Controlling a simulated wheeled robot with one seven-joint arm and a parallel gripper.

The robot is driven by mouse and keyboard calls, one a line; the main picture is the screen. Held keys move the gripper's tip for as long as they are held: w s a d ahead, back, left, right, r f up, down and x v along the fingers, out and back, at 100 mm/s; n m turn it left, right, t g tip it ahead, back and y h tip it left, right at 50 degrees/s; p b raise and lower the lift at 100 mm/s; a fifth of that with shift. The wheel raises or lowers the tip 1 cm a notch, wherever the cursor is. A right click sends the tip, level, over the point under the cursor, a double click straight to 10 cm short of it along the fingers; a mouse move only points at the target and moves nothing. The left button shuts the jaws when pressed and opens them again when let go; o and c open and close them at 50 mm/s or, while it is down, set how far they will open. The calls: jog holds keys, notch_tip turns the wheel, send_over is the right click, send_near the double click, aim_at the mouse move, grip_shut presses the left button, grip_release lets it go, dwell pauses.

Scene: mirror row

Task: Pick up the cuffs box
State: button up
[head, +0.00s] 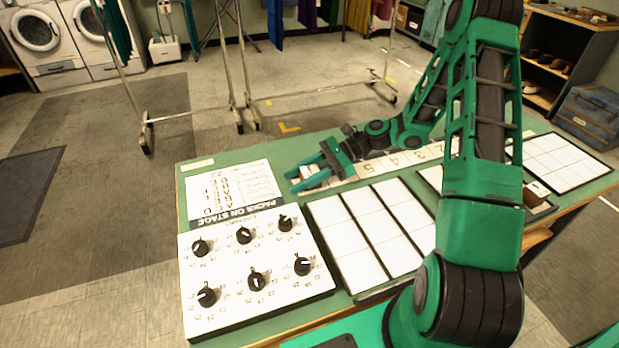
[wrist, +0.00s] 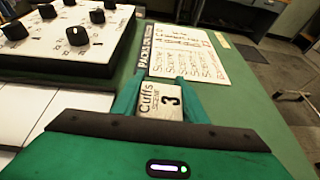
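The cuffs box (wrist: 160,103) is a small pale box marked "Cuffs", "SCENE" and "3". In the wrist view it sits between the two green fingers of my gripper (wrist: 160,92), which lie along its left and right sides with no clear gap. In the head view my gripper (head: 306,177) is low over the far left part of the green table (head: 230,160), with pale surfaces showing between the fingers. Whether the box rests on the table or is just above it I cannot tell.
A white panel with several black knobs (head: 250,270) and a "PACKS ON STAGE" sheet (head: 230,190) lie left of my gripper. White gridded trays (head: 370,235) lie nearer, and a numbered strip (head: 400,162) runs right. Clothes racks (head: 240,80) stand beyond the table.

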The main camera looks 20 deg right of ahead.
jog(key=c, duration=0.3)
jog(key=shift+r, duration=0.15)
